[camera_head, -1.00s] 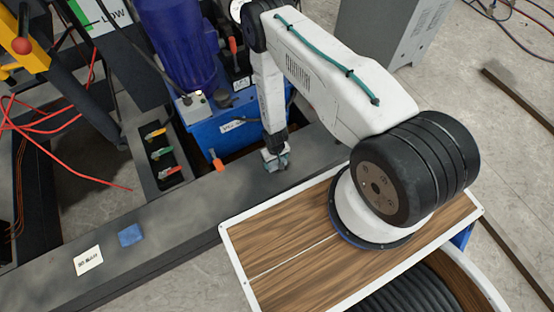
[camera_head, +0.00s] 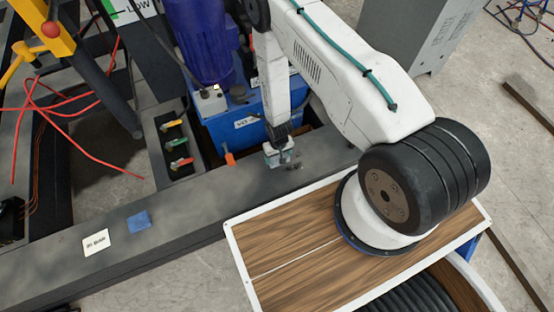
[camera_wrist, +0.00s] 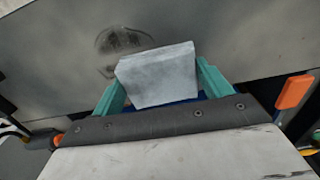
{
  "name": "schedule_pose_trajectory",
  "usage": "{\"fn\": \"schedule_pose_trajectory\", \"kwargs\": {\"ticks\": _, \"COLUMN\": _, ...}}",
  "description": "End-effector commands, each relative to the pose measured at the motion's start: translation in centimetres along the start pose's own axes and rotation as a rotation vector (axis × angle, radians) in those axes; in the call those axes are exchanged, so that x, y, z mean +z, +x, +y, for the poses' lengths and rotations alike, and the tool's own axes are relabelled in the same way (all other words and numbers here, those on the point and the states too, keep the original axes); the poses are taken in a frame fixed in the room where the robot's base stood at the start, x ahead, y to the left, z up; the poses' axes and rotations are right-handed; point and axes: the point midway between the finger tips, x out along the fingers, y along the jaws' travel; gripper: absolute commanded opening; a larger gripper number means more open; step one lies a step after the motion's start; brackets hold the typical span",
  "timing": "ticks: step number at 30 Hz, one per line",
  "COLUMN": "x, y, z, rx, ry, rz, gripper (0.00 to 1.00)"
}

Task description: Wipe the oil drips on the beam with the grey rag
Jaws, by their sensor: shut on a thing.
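My gripper (camera_head: 279,156) is at the beam (camera_head: 190,204), shut on the grey rag (camera_wrist: 157,75). In the wrist view the rag is a pale grey folded block between the teal fingers. In the head view the rag (camera_head: 282,152) is small at the tip of the arm, close over the beam's top; I cannot tell whether it touches. Dark oil drips (camera_head: 295,166) show on the beam just front right of the rag. In the wrist view a dark smudged stain (camera_wrist: 122,42) lies just beyond the rag, partly hidden by it.
A blue cloth (camera_head: 138,221) and a white card (camera_head: 96,242) lie on the beam at left. A blue pump unit (camera_head: 238,128) with an orange handle (camera_head: 229,159) stands close behind the gripper. Coloured levers (camera_head: 177,144) are left of it. The beam between cloth and gripper is clear.

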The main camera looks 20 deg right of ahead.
Motion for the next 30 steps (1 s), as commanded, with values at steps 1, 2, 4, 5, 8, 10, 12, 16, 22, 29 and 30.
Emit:
{"fn": "schedule_pose_trajectory", "kwargs": {"ticks": 1, "x": 0.0, "y": -0.5, "z": 0.0, "rx": 0.0, "ry": 0.0, "rz": 0.0, "gripper": 0.49}}
{"fn": "schedule_pose_trajectory", "kwargs": {"ticks": 2, "x": 0.0, "y": -0.8, "z": 0.0, "rx": 0.0, "ry": 0.0, "rz": 0.0, "gripper": 0.49}}
{"fn": "schedule_pose_trajectory", "kwargs": {"ticks": 4, "x": -0.1, "y": -1.4, "z": 0.0, "rx": 0.0, "ry": 0.0, "rz": 0.001, "gripper": 0.49}}
{"fn": "schedule_pose_trajectory", "kwargs": {"ticks": 5, "x": 0.0, "y": -1.6, "z": 0.0, "rx": 0.0, "ry": 0.0, "rz": 0.0, "gripper": 0.49}}
{"fn": "schedule_pose_trajectory", "kwargs": {"ticks": 8, "x": 0.0, "y": -2.2, "z": 0.0, "rx": 0.0, "ry": 0.0, "rz": 0.0, "gripper": 0.49}}
{"fn": "schedule_pose_trajectory", "kwargs": {"ticks": 10, "x": 0.0, "y": -2.5, "z": 0.0, "rx": 0.0, "ry": 0.0, "rz": 0.0, "gripper": 0.49}}
{"fn": "schedule_pose_trajectory", "kwargs": {"ticks": 12, "x": 0.0, "y": -2.5, "z": 0.0, "rx": 0.0, "ry": 0.0, "rz": 0.0, "gripper": 0.49}}
{"fn": "schedule_pose_trajectory", "kwargs": {"ticks": 16, "x": 0.0, "y": -2.5, "z": 0.0, "rx": 0.0, "ry": 0.0, "rz": -0.001, "gripper": 0.49}}
{"fn": "schedule_pose_trajectory", "kwargs": {"ticks": 22, "x": -0.5, "y": -2.8, "z": 0.1, "rx": 0.0, "ry": 0.003, "rz": 0.002, "gripper": 0.49}}
{"fn": "schedule_pose_trajectory", "kwargs": {"ticks": 29, "x": -3.7, "y": -5.2, "z": 0.2, "rx": 0.0, "ry": 0.011, "rz": 0.005, "gripper": 0.49}}
{"fn": "schedule_pose_trajectory", "kwargs": {"ticks": 30, "x": -4.5, "y": -6.0, "z": 0.3, "rx": 0.0, "ry": 0.014, "rz": 0.005, "gripper": 0.49}}
